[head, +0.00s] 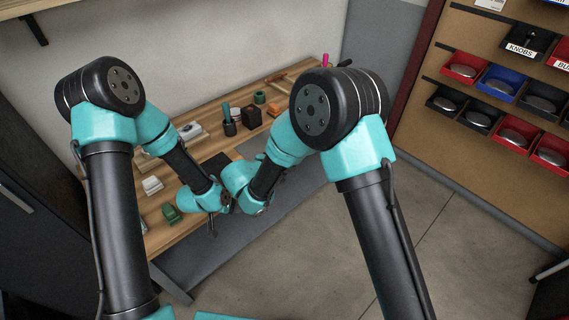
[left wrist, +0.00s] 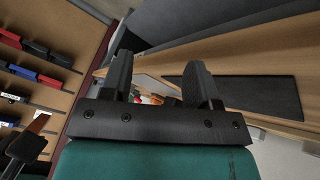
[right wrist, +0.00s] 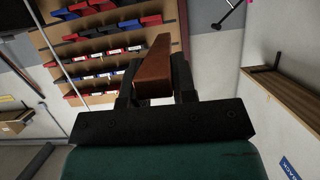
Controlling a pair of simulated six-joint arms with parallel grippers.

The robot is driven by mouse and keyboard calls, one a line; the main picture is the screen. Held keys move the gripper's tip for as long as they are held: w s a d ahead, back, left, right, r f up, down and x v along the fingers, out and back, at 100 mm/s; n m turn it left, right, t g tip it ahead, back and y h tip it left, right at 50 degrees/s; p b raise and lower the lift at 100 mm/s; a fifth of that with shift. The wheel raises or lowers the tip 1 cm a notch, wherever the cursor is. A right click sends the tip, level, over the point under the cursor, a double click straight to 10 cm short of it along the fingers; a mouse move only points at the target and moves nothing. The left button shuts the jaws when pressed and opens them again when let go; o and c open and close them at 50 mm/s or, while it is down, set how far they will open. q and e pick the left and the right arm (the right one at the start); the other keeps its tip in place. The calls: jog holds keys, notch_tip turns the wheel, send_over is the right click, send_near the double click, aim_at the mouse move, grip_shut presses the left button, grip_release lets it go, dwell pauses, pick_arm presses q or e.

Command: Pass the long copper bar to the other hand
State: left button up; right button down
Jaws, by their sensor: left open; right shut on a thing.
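The long copper bar (right wrist: 154,68) is reddish-brown and shows in the right wrist view, standing out between the fingers of my right gripper (right wrist: 158,90), which is shut on it. A brown end that looks like the same bar (left wrist: 38,123) shows at the left edge of the left wrist view, beside dark gripper parts. My left gripper (left wrist: 160,82) is open, with nothing between its fingers. The bar lies off to the left of it, apart from it. In the head view both grippers are close together in front of the bench, mostly hidden by the wrists, and I cannot make out the bar.
A wooden bench (head: 158,234) runs along the wall behind the arms, with small blocks, a dark cup (head: 230,127) and a dark mat (left wrist: 245,92) on it. A pegboard (head: 470,160) with coloured bins stands at right. The floor at right is clear.

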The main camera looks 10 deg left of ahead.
pick_arm(q)
jog(key=s+d+f+n+g, duration=0.1)
jog(key=s+f+n+g, duration=0.1)
jog(key=s, duration=0.5)
jog(key=s+d+f+n+g, duration=0.1)
jog(key=s+d+f+g, duration=0.1)
jog(key=s, duration=0.5)
jog(key=shift+s+f+n+g, duration=0.3)
jog(key=shift+f+n, duration=0.1)
jog(key=shift+f, duration=0.35)
